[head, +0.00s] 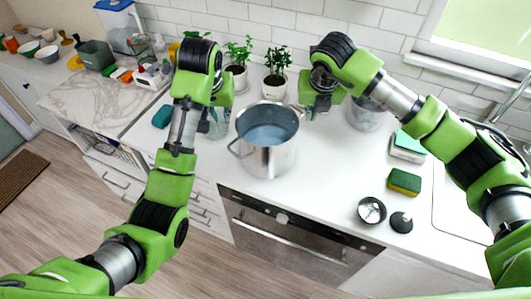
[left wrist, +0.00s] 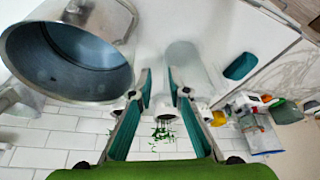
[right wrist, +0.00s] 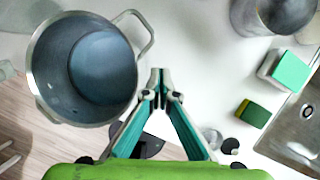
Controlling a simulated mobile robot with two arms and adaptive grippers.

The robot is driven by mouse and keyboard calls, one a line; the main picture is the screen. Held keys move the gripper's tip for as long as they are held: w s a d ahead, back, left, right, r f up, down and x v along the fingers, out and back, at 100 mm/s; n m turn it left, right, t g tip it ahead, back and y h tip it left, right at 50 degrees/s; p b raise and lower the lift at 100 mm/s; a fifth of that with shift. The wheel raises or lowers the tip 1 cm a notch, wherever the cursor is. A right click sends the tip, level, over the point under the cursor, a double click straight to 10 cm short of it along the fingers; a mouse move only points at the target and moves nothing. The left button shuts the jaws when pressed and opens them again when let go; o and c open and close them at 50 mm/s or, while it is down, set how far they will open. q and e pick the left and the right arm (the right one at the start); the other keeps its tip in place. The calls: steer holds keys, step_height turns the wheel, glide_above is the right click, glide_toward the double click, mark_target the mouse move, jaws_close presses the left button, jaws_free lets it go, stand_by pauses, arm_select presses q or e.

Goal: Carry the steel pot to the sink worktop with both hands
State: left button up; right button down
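The steel pot (head: 267,155) stands upright on the white worktop in the head view, a handle on each side. It also shows at the upper left of the left wrist view (left wrist: 25,50) and the right wrist view (right wrist: 40,85). My left gripper (head: 218,108) is partly open, left of the pot and apart from it; a clear glass vessel (left wrist: 190,65) shows beyond its fingers. My right gripper (right wrist: 161,75) has its fingertips together with nothing visible between them, beside the pot's handle (right wrist: 147,38) and apart from it in that view. The sink (right wrist: 303,130) is at the right.
A second steel pot (head: 366,115) stands behind right. Sponges (head: 404,182), a small round steel item (head: 371,210) and a black lid (head: 401,222) lie between the pot and the sink. Potted plants (head: 275,85) stand behind the pot.

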steer(key=c, duration=2.4)
jaws_free()
